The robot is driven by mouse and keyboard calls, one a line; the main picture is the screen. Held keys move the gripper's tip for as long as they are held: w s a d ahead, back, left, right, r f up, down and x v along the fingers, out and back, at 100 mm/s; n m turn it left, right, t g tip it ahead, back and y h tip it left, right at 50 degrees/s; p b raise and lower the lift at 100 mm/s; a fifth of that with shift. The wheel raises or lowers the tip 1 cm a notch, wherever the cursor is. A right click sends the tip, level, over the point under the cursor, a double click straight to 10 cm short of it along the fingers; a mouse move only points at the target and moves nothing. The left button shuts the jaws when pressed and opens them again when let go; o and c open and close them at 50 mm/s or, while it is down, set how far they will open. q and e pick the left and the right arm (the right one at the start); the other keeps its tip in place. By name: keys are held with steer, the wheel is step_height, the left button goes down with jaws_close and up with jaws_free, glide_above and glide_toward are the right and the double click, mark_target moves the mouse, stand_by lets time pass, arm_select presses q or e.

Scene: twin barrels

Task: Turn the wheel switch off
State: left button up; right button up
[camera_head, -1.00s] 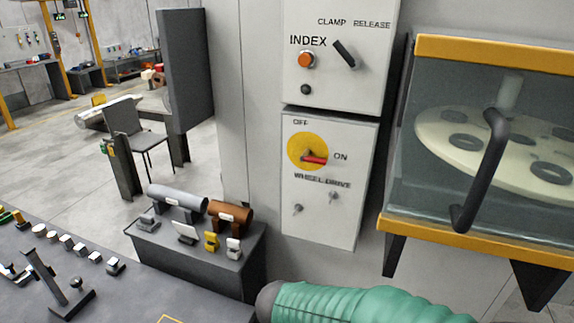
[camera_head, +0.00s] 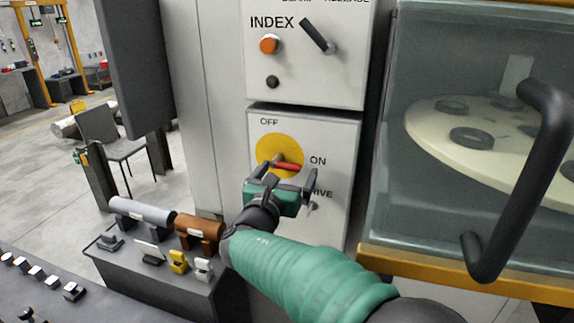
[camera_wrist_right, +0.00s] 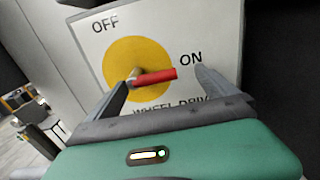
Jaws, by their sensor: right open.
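The wheel drive switch is a red handle (camera_head: 287,167) on a yellow disc (camera_head: 268,150), on a pale panel (camera_head: 338,135) marked OFF and ON. The handle points right, toward the ON label. My right gripper (camera_head: 293,176) is in front of the switch, just below the disc in the head view, partly covering the WHEEL DRIVE label. In the right wrist view its two fingers are open, with the red handle (camera_wrist_right: 155,76) between them in the picture. I cannot tell whether either finger touches it. My left gripper is not in view.
Above is a panel with an orange INDEX button (camera_head: 269,44) and a black lever (camera_head: 318,36). A glass-fronted cabinet with a black handle (camera_head: 540,170) stands at the right. A dark box (camera_head: 150,275) with a grey and a brown cylinder is at lower left.

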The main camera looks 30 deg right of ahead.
steer(key=shift+w+d+r, duration=0.1)
steer(key=shift+w+d, duration=0.05)
steer(key=shift+d, duration=0.35)
steer(key=shift+w+d+r, duration=0.1)
steer(key=shift+w+d, duration=0.05)
steer(key=shift+d, duration=0.3)
steer(key=shift+w+d, duration=0.15)
steer(key=shift+d, duration=0.1)
steer(key=shift+w+a, duration=0.55)
steer(key=shift+a, duration=0.1)
steer(key=shift+w+a, duration=0.15)
steer(key=shift+a, duration=0.3)
steer(key=shift+c, duration=0.3)
steer(key=shift+s+d, duration=0.3)
steer(key=shift+d, duration=0.35)
steer(key=c, duration=0.7)
steer(key=shift+w+a, duration=0.1)
steer(key=shift+a, duration=0.05)
steer(key=c, duration=1.3)
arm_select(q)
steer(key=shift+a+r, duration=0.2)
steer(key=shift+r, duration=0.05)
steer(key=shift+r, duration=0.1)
